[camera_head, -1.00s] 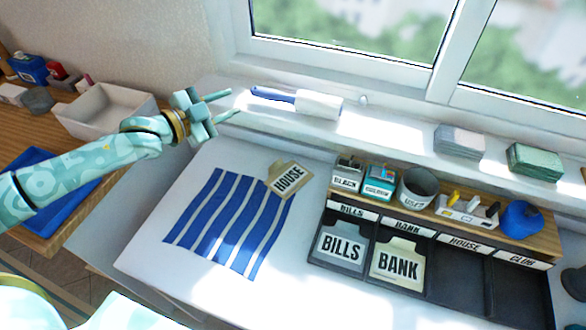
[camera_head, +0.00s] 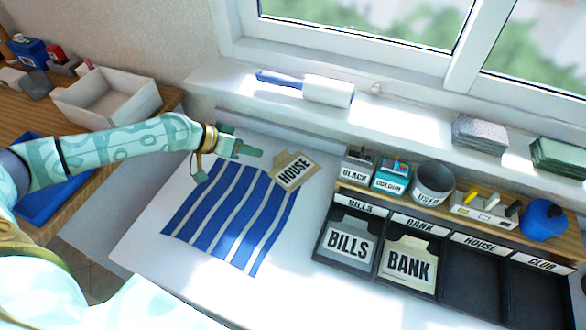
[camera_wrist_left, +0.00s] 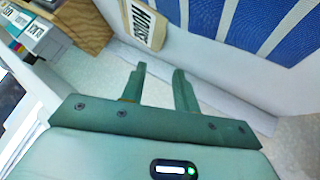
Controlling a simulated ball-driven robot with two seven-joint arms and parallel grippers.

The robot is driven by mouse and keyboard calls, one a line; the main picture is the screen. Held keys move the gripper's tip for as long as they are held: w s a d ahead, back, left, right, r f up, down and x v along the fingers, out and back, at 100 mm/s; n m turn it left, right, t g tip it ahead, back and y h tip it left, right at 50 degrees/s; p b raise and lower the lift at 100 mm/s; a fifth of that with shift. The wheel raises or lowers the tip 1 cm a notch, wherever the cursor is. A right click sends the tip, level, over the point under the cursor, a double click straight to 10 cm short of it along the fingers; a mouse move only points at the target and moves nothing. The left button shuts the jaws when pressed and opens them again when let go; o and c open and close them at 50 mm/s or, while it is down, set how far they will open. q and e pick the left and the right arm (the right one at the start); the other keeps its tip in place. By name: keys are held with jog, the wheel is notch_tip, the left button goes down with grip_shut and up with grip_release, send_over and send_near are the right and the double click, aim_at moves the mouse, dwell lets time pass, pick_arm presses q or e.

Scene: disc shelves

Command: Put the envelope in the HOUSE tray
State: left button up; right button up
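The tan envelope (camera_head: 294,172) marked HOUSE lies on the white table, partly over the top right corner of a blue striped cloth (camera_head: 231,215). It also shows at the top of the left wrist view (camera_wrist_left: 145,24). The HOUSE tray (camera_head: 468,278) is the empty third compartment of the dark sorter, between BANK and CLUB. My left gripper (camera_head: 246,150) is just left of and behind the envelope, apart from it. In the left wrist view its fingers (camera_wrist_left: 159,72) are spread with nothing between them. My right gripper is not in view.
The BILLS (camera_head: 345,242) and BANK (camera_head: 407,264) compartments each hold an envelope. A wooden shelf above carries ink boxes, a grey cup (camera_head: 433,184), a stamp holder and a blue round object (camera_head: 542,220). A white roller (camera_head: 328,91) lies on the sill. A white bin (camera_head: 105,98) stands left.

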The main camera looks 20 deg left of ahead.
aim_at(279, 156)
pick_arm(q)
jog(key=x, duration=0.3)
jog(key=shift+w+d+f+b, duration=0.1)
jog(key=shift+d+f+b, duration=0.05)
jog(key=shift+b, duration=0.15)
jog(key=b+x, duration=0.2)
jog(key=x, duration=0.3)
jog(key=shift+w, duration=0.25)
grip_shut()
